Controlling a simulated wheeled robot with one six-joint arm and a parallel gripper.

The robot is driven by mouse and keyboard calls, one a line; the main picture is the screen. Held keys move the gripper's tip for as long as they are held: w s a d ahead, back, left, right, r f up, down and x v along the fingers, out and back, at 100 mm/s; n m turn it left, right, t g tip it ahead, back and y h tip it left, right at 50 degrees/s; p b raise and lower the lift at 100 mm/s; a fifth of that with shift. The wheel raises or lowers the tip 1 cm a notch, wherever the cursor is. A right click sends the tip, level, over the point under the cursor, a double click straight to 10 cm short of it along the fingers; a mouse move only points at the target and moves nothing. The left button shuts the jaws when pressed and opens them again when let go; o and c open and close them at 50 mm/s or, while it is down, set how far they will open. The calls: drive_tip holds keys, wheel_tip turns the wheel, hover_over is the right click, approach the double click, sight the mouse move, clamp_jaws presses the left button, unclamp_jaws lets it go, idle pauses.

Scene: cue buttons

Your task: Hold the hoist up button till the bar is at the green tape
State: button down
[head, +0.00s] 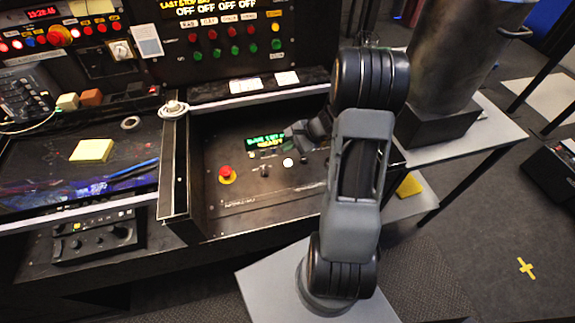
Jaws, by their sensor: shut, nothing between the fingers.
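A dark sloped control panel (235,200) lies in front of me. I cannot read which control is the hoist up button. My gripper (298,135) is over the right part of this panel, beside the display, shut and empty; its fingertips are small and partly hidden by my arm. I cannot make out the hoist bar or the green tape.
An upright panel behind has rows of red and green buttons (221,51) under a lit display. A raised ledge (174,165) borders the sloped panel on the left. A yellow note (92,150) lies on the left desk. A large metal cylinder (462,55) stands at right.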

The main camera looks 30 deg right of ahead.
sight(289, 164)
drive_tip(key=shift+f+b, duration=1.8)
drive_tip(key=shift+f, duration=0.8)
drive_tip(key=shift+f, duration=0.1)
drive_tip(key=shift+f+b, duration=0.3)
drive_tip(key=shift+b, duration=0.2)
